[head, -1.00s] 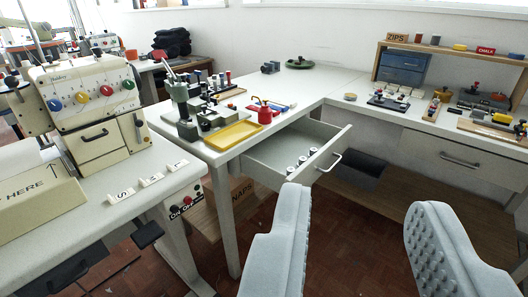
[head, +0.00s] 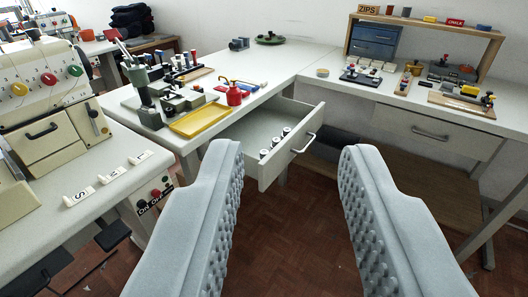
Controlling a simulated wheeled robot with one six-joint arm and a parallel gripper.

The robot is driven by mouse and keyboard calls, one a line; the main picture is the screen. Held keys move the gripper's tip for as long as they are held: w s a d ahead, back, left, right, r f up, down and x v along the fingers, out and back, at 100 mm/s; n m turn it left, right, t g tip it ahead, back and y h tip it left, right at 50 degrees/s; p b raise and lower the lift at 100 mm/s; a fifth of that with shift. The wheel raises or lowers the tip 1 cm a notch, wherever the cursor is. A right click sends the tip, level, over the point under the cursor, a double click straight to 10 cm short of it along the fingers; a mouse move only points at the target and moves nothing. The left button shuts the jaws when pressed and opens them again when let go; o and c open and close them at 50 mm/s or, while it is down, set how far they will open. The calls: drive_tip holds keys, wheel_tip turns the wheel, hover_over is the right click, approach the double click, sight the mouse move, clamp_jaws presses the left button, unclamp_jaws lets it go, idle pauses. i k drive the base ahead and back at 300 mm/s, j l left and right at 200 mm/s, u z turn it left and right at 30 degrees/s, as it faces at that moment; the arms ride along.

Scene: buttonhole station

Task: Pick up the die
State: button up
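I cannot tell for sure which thing is the die. Small pale cylinders with dark ends (head: 275,142) lie in a row in the open drawer (head: 252,125), near its front panel. Other small upright pieces (head: 185,63) stand on a wooden rack on the table behind the green hand press (head: 150,98). My gripper (head: 291,158) is open and empty. Its two grey, studded fingers stand wide apart in the foreground, on either side of the drawer front in the picture. They appear well short of the drawer and touch nothing.
A yellow tray (head: 202,119) and a red oil can (head: 234,95) sit on the table above the drawer. A cream machine (head: 48,100) stands at the left. The drawer front with its handle (head: 305,143) juts out over open red floor (head: 290,225).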

sight(263, 153)
drive_tip(key=i+l, duration=0.2)
drive_tip(key=u, duration=0.2)
drive_tip(key=i+j+u, duration=0.15)
drive_tip(key=i+j, duration=0.3)
drive_tip(key=i+j+u, duration=0.15)
drive_tip(key=i+j, duration=0.25)
drive_tip(key=i, duration=0.15)
drive_tip(key=z, duration=0.9)
